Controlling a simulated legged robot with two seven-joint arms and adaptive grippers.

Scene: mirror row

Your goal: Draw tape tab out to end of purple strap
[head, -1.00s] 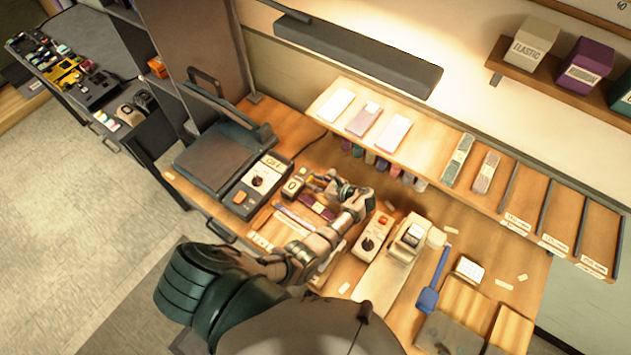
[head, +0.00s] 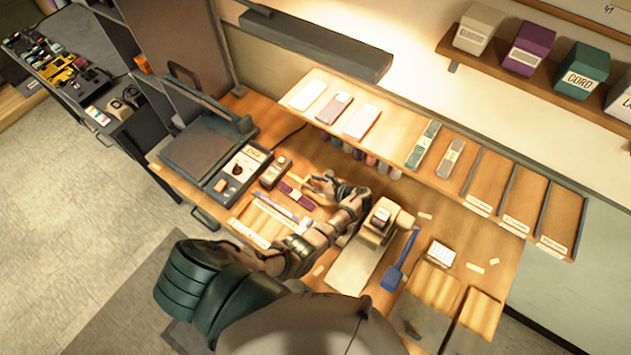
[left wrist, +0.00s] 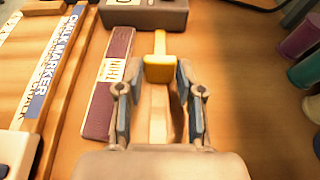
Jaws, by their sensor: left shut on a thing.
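The purple strap (head: 297,194) lies flat on the bench, with a white label around its middle; it also shows in the left wrist view (left wrist: 119,46). The dark tape case (head: 275,172) sits at the strap's far end. A short length of yellow tape (left wrist: 160,42) runs out from the case, beside the strap. My left gripper (head: 314,187) is shut on the yellow tape tab (left wrist: 160,70) at the tape's outer end. In the left wrist view the tab is about level with the strap's label, short of its near end. My right gripper is out of view.
A chalk marker pack (left wrist: 52,65) lies left of the strap. A dark box with a dial (head: 240,172) stands left of the case. Several rolls hang under the shelf (head: 362,122) behind. A blue scoop-shaped tool (head: 397,265) lies to the right.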

